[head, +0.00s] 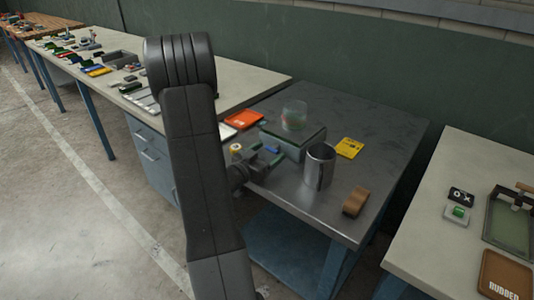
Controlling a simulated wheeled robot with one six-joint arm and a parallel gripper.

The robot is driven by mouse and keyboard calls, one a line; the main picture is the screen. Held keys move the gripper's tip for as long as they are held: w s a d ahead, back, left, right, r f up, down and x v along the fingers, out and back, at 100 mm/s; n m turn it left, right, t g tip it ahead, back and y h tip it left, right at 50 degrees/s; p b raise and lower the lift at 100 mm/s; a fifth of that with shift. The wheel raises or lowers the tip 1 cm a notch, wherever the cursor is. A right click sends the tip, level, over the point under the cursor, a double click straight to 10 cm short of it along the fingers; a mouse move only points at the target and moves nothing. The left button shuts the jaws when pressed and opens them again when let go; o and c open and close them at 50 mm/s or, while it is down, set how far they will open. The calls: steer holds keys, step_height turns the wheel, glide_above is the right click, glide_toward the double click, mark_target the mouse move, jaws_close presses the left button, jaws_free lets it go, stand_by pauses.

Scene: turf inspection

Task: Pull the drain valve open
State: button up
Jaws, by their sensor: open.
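A grey box (293,143) stands on the dark metal bench, with a clear vessel (294,116) holding something reddish and green on top. A small blue piece (272,150) shows at the box's near left side; it may be the drain valve's handle, but it is too small to be sure. My gripper (267,154) is at this side of the box, open, with its green-tipped fingers close to the blue piece. I cannot tell whether they touch it. A metal cup (319,166) stands upright just right of the box. My arm hides part of the bench's left side.
An orange tray (243,119) lies behind my gripper. A yellow card (349,147) and a brown block (355,201) lie right of the cup. A pale bench (445,165) with small items stands at right, across a gap.

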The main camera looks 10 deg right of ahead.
steer(key=c, duration=1.4)
steer(key=shift+b+v, duration=0.4)
steer(key=shift+v, duration=1.1)
steer(key=shift+s+a, duration=0.25)
steer(key=shift+a, duration=0.1)
steer(key=o, duration=1.4)
steer(key=v, duration=1.4)
steer(key=shift+b, duration=0.35)
